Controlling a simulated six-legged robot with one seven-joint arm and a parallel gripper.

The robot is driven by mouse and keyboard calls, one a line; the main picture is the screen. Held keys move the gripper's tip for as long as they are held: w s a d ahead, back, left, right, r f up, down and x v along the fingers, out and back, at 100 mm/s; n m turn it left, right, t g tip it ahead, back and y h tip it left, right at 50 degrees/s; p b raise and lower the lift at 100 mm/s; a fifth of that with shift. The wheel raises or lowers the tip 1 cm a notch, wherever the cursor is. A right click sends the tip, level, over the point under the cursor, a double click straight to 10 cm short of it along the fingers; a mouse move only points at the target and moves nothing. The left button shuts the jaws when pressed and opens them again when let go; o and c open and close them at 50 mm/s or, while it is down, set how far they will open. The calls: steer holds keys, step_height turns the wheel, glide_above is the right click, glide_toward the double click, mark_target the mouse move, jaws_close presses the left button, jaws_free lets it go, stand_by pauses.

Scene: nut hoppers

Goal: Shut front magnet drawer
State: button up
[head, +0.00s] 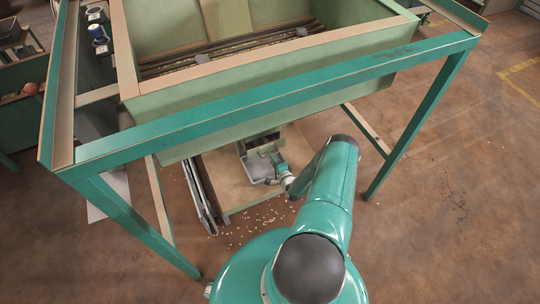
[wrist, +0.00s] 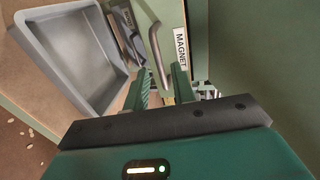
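The magnet drawer has a pale green front with a white "MAGNET" label (wrist: 181,49) and a curved metal handle (wrist: 156,50) in the wrist view. In the head view the drawer (head: 264,143) shows small under the green hopper, its front standing out from the housing. My gripper (wrist: 160,84) is open and empty. Its two green fingers are apart and point at the drawer front, with the handle just ahead of the gap between them. I cannot tell whether a finger touches it. In the head view my gripper (head: 279,161) is beside the drawer, partly hidden by my wrist.
A grey tray (wrist: 62,55) lies left of the drawer in the wrist view; it also shows below the drawer in the head view (head: 256,171). A teal frame (head: 280,92) and hopper wall (head: 300,105) stand over the area. Nuts (head: 250,218) are scattered on the floor.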

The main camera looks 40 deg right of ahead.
steer(key=shift+x, duration=2.35)
jaws_close()
